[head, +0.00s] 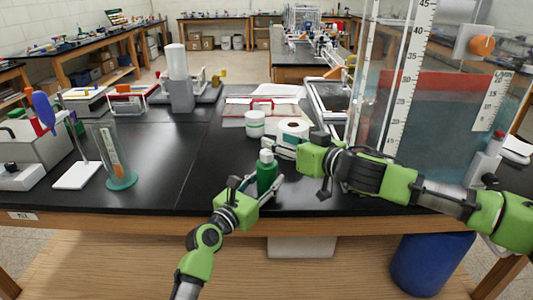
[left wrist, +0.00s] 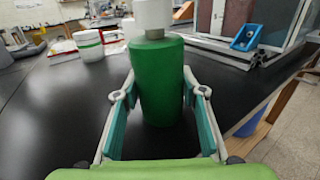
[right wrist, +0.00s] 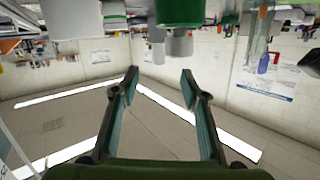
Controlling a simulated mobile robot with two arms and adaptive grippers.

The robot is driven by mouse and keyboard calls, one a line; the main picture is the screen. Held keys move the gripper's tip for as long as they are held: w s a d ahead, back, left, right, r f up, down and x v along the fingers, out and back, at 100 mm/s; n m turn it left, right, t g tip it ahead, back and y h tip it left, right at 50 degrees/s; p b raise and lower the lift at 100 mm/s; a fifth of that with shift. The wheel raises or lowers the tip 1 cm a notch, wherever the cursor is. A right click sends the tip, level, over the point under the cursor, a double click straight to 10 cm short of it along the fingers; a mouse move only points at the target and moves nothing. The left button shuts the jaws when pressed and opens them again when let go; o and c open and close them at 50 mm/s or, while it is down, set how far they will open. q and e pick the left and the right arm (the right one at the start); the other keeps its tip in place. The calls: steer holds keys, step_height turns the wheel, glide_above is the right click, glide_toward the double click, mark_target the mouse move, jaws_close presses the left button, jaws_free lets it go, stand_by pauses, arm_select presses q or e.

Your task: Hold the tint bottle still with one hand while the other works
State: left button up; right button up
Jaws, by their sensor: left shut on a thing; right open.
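The tint bottle (head: 267,174) is green with a white cap and stands upright near the front edge of the black bench. My left gripper (head: 257,184) is shut on its body, with one finger on each side in the left wrist view (left wrist: 160,95). My right gripper (head: 280,149) is open and empty, just right of the bottle's cap.
A white jar with a green band (head: 255,124) and a white roll (head: 293,128) stand behind the bottle. A large clear tank (head: 430,110) rises at the right. A glass cylinder (head: 113,155) stands at the left.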

mark_target(269, 154)
steer(key=s+m+h, duration=0.2)
steer(key=s+h, duration=0.3)
steer(key=s, duration=0.5)
steer(key=x, duration=1.1)
steer(key=shift+w+r, duration=0.3)
steer(key=shift+w, duration=0.2)
steer(key=c, duration=1.2)
